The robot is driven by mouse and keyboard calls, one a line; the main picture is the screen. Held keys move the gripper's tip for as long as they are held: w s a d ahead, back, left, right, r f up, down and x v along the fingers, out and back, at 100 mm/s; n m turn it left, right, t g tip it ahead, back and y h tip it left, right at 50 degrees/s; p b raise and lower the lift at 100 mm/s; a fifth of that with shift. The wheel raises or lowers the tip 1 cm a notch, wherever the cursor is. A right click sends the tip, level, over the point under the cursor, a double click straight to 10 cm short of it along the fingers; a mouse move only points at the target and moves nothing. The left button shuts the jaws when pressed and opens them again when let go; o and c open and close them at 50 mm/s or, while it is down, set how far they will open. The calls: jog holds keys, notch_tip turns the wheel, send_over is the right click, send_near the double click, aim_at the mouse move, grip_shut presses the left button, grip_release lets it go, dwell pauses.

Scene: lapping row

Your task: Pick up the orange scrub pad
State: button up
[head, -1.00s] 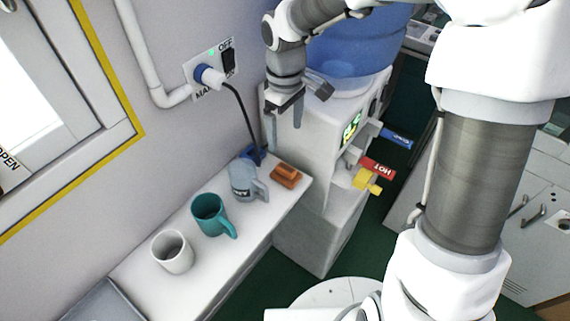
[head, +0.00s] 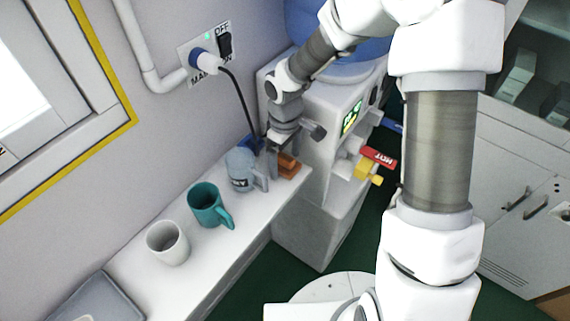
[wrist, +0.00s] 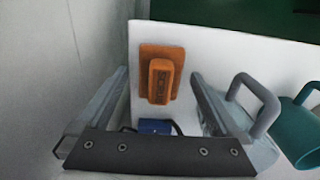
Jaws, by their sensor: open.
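The orange scrub pad (head: 288,166) lies on the white shelf at its far end, beside the water dispenser. My gripper (head: 271,160) is open and empty, pointing down just above the shelf at the pad's left. In the wrist view my gripper (wrist: 160,88) has one finger on each side of the pad, apart from it. In the head view the fingers partly hide the pad.
A grey-blue mug (head: 241,170) stands close to the gripper's left, its handle near the right finger in the wrist view. A teal mug (head: 207,205) and a white mug (head: 167,243) stand nearer. A blue object (wrist: 154,127) lies by the pad. The water dispenser (head: 296,119) stands behind.

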aim_at(287, 157)
jog(key=shift+f, duration=0.2)
jog(key=shift+c, duration=0.3)
jog(key=c, duration=1.3)
jog(key=shift+r, duration=0.1)
jog(key=r, duration=0.2)
jog(key=r+p, duration=0.1)
jog(key=r, duration=0.1)
jog(key=shift+d+r, duration=0.2)
jog(key=shift+r, duration=0.1)
jog(key=s+d+r, duration=0.2)
jog(key=d, duration=0.1)
jog(key=s+d+r+p, duration=0.1)
jog(key=s+d+r, duration=0.1)
jog(key=d, duration=0.1)
jog(key=s+d+r+p, duration=0.1)
jog(key=s+d+r, duration=0.1)
jog(key=d, duration=0.1)
jog(key=shift+s+d+r, duration=0.1)
jog(key=shift+s+d, duration=0.1)
jog(key=shift+s, duration=0.05)
